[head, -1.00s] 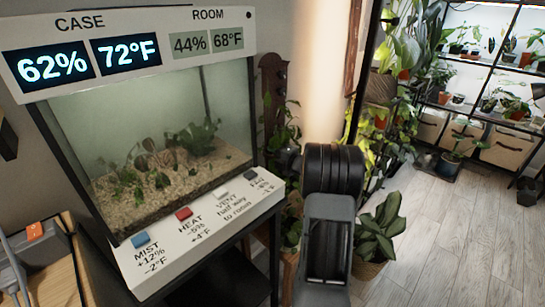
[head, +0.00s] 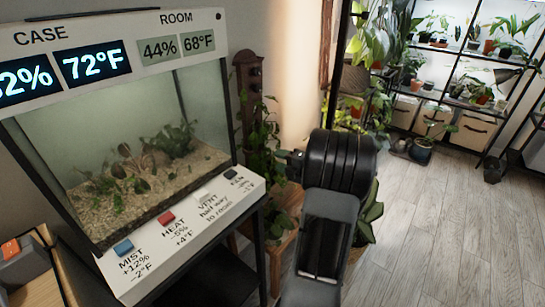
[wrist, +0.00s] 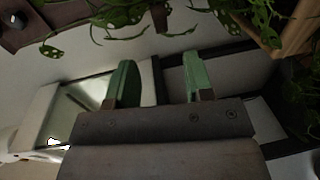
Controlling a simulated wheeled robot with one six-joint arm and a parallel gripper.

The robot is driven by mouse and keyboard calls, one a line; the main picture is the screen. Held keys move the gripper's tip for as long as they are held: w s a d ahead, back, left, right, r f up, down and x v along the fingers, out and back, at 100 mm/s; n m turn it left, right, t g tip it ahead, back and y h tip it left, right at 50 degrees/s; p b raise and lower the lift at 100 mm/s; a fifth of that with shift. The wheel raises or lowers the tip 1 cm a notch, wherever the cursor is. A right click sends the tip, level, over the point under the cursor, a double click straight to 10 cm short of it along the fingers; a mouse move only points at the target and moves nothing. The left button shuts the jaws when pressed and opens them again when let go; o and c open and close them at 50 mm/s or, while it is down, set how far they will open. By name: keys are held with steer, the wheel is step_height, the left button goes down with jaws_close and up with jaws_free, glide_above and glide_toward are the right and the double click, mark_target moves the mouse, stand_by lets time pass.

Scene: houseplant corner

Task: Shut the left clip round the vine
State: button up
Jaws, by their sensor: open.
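A trailing vine (head: 262,150) with green leaves hangs below a brown wooden board (head: 247,75) on the wall, in the head view. Small dark fittings sit on the board, but I cannot tell which is the left clip or whether it is open. The wrist view shows spotted vine leaves (wrist: 125,18) along the top and a brown wooden edge with a dark knob at upper left. My gripper (wrist: 161,85) is open, with nothing between its green fingertips. The leaves lie beyond the fingertips, apart from them. In the head view my arm hides the gripper.
A glass plant case (head: 130,150) with a button panel (head: 190,230) stands at left, close to the vine. A wooden stand (head: 283,245) and a potted plant (head: 368,215) are beside my arm. Plant shelves (head: 450,90) stand at the back right.

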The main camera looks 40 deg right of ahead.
mark_target(257, 152)
steer(key=shift+s, duration=0.45)
steer(key=shift+r, duration=0.15)
steer(key=shift+c, duration=0.6)
steer(key=r+p, duration=0.2)
steer(key=s+a+r+p, duration=0.1)
steer(key=shift+s+m+h, duration=0.1)
steer(key=shift+m+h, duration=0.2)
steer(key=shift+c, duration=1.4)
steer(key=s+a+m, duration=0.1)
steer(key=s+a+f+m+h+p, duration=0.1)
steer(key=a, duration=0.1)
steer(key=shift+s+f+p, duration=0.15)
steer(key=shift+s+p, duration=0.15)
steer(key=shift+s, duration=0.05)
steer(key=c, duration=0.4)
steer(key=shift+h, duration=0.3)
steer(key=w, duration=0.3)
steer(key=w+f+b, duration=0.1)
steer(key=w, duration=0.2)
steer(key=w+a+f, duration=0.1)
steer(key=w, duration=0.2)
jaws_close()
steer(key=shift+w+d+f+b, duration=0.2)
steer(key=shift+w+d, duration=0.5)
steer(key=shift+w, duration=0.15)
steer(key=shift+w+d+f+b, duration=0.15)
steer(key=shift+w+d+b, duration=0.05)
steer(key=shift+w+d, duration=0.6)
